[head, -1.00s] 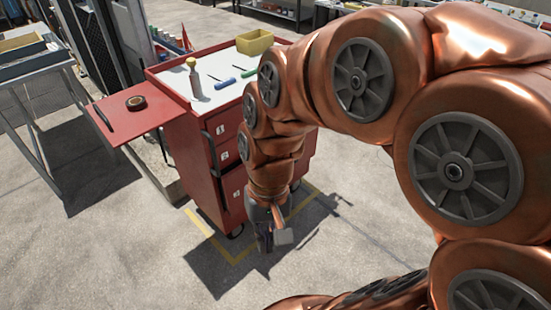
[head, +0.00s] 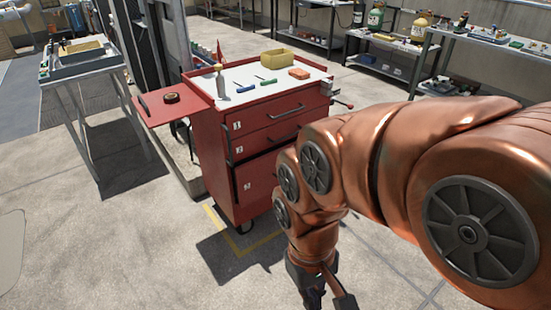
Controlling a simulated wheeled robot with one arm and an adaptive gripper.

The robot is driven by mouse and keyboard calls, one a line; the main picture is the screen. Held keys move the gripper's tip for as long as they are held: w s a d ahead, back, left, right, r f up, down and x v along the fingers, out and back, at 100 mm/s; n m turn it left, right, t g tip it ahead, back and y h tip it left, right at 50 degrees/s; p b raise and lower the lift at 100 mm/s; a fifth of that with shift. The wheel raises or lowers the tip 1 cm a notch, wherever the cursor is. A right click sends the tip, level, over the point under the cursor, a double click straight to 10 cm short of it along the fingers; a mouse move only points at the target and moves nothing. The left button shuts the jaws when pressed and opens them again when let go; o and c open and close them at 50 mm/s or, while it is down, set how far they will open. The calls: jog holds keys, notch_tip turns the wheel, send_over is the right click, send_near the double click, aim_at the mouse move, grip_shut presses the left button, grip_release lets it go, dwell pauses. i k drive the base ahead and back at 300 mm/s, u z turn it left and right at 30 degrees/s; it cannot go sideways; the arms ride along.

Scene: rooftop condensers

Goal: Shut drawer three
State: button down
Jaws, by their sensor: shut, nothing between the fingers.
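A red tool cart (head: 212,140) stands left of centre in the head view, with numbered drawers stacked in its front. Drawer three (head: 256,180) is the tall lowest one. Its left part shows, and my arm hides its right part. The upper drawers, drawer one (head: 270,117) and drawer two (head: 275,138), look closed, with dark bar handles. My gripper (head: 328,299) is at the bottom edge of the view, shut and empty, in front of the cart and apart from it.
A side shelf (head: 160,113) with a brown roll sticks out left of the cart. The cart top holds a bottle, a yellow bin (head: 277,60) and small tools. A table (head: 85,70) stands at the left. Shelves line the back. The floor in front is clear.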

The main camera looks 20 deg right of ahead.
aim_at(254, 180)
jog(key=u, duration=0.3)
jog(key=i, duration=1.15)
jog(key=z, duration=0.35)
